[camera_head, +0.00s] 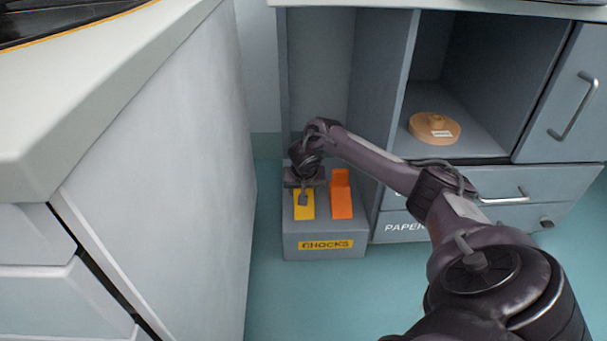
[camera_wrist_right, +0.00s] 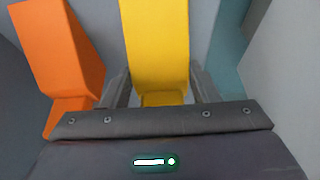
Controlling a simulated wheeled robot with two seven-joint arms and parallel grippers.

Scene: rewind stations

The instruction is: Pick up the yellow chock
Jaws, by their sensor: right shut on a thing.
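The yellow chock (camera_head: 304,210) is on the grey box labelled CHOCKS (camera_head: 290,246), on its left side, partly hidden by my right gripper. In the right wrist view the yellow chock (camera_wrist_right: 155,40) stands between the two fingers of my right gripper (camera_wrist_right: 160,92). My right gripper (camera_head: 304,198) reaches down from above and is shut on the yellow chock. I cannot tell whether the chock touches the box or is just above it. My left gripper is not in view.
An orange chock (camera_head: 341,198) stands on the box right beside the yellow one; it also shows in the right wrist view (camera_wrist_right: 65,50). A grey cabinet panel (camera_head: 379,90) rises to the right. A white counter (camera_head: 150,150) stands at left. A wooden disc (camera_head: 420,128) lies on a shelf.

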